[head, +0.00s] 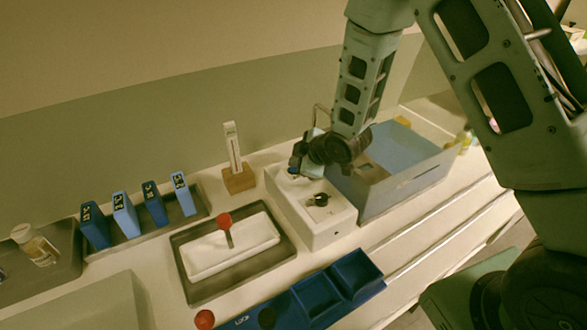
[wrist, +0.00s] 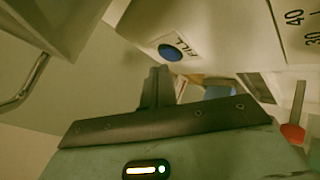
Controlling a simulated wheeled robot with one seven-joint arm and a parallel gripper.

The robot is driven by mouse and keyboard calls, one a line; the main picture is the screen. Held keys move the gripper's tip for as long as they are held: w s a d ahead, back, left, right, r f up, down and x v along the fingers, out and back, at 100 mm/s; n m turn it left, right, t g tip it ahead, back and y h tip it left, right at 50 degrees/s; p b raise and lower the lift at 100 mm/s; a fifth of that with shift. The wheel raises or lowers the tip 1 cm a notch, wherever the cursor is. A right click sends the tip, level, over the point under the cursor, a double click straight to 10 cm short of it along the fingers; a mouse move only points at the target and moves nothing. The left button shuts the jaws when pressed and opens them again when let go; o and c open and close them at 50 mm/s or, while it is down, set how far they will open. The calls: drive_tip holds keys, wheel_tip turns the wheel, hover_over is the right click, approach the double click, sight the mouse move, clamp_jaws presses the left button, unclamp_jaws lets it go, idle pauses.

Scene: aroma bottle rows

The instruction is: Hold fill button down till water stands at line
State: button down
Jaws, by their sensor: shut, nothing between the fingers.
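The blue round fill button (wrist: 171,52), marked FILL, is on a white housing in the wrist view. A small blue spot, likely the same button, shows beside my gripper (head: 301,168) in the head view. The white unit (head: 330,228) stands under my gripper, with a small dark round part (head: 320,199) on top. In the wrist view my gripper (wrist: 158,72) is shut and empty, its tips close to the button. I cannot tell whether they touch it. No water level or line can be made out.
A blue-grey bin (head: 405,190) stands right of the unit. A white gauge in a wooden block (head: 239,180) stands behind left. A red-knobbed lever (head: 225,221) on a white block is left, near blue upright cards (head: 124,214). A blue tray (head: 318,296) lies in front.

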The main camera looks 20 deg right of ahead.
drive_tip(key=shift+s+f, duration=0.35)
drive_tip(key=shift+f, duration=0.3)
drive_tip(key=shift+w+d+r+p, duration=0.1)
drive_tip(key=shift+r+p, duration=0.45)
drive_tip(key=shift+p, duration=0.05)
drive_tip(key=shift+w+r+p, duration=0.2)
drive_tip(key=shift+r+p, duration=1.1)
drive_tip(key=shift+r, duration=0.85)
drive_tip(key=s+a+r+m+g, duration=0.1)
drive_tip(key=s+a+r+g, duration=0.15)
drive_tip(key=s, duration=0.25)
drive_tip(key=s+a+r+m+g+h, duration=0.1)
drive_tip(key=s+a+r+m, duration=0.15)
drive_tip(key=s+r, duration=0.2)
drive_tip(key=s+a+r+g, duration=0.1)
drive_tip(key=s+a+r, duration=0.15)
drive_tip(key=s, duration=0.35)
drive_tip(key=s+r+m+g+h, duration=0.1)
drive_tip(key=s+r+g, duration=0.1)
drive_tip(key=s, duration=0.7)
drive_tip(key=s+r+m+g+h, duration=0.1)
drive_tip(key=s+r+g, duration=0.1)
drive_tip(key=s, duration=0.7)
drive_tip(key=shift+s+d+r, duration=0.2)
drive_tip(key=shift+d+r, duration=0.1)
drive_tip(key=shift+r, duration=0.15)
